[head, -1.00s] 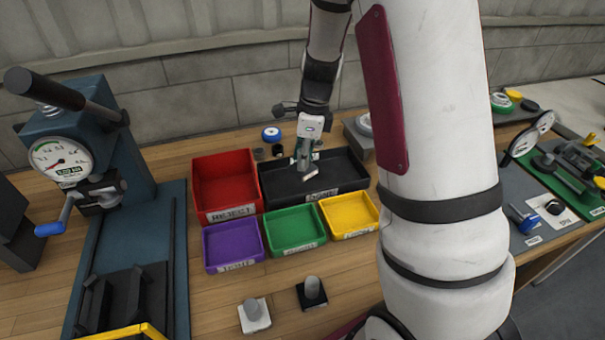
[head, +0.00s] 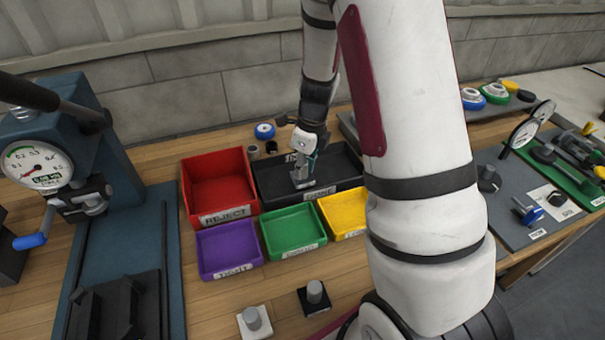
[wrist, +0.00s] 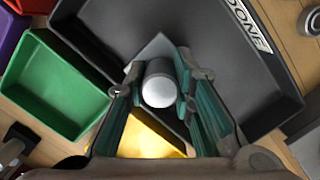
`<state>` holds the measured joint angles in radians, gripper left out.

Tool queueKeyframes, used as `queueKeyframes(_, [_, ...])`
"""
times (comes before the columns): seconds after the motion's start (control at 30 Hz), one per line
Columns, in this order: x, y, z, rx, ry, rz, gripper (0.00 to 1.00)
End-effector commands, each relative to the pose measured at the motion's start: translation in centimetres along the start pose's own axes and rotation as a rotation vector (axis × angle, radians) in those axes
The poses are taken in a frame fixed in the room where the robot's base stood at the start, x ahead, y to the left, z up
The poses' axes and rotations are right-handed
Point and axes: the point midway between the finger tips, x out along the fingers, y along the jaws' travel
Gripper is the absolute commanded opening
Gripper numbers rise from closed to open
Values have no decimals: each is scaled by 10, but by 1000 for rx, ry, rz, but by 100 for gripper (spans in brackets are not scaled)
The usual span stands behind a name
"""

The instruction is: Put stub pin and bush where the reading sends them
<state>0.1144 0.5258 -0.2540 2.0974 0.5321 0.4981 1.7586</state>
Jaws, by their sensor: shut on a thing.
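My gripper (head: 302,182) is over the black DONE tray (head: 347,160), low at its left half. In the wrist view my gripper (wrist: 165,95) is shut on a grey round pin (wrist: 158,84), seen end-on, with a grey square plate behind it. I take it for the stub pin; whether it touches the tray floor I cannot tell. Two more grey posts stand at the front, one on a white base (head: 254,320) and one on a black base (head: 315,294). Which part is the bush I cannot tell. The gauge dial (head: 36,168) is at the left; its reading is too small to be sure of.
A red REJECT tray (head: 205,219), a purple TIGHT tray (head: 228,273), a green tray (head: 290,250) and a yellow tray (head: 330,222) sit beside the black tray. A blue-rimmed wheel (head: 264,131) and small cylinders (head: 254,152) are behind.

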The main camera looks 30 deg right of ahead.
Motion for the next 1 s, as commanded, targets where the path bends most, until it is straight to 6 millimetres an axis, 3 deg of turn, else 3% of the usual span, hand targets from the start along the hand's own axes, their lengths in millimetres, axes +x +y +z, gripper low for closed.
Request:
queueKeyframes(0.2, [26, -1, -4, 2, 0, 1, 0])
queueKeyframes(0.57, [29, -1, -4, 0, 0, 0, 0])
queueKeyframes(0.6, [30, 0, -5, -1, 1, 1, 27])
queueKeyframes(0.67, [29, 0, -5, -1, 1, 1, 41])
queueKeyframes(1.0, [28, 0, -4, 0, 0, 1, 43])
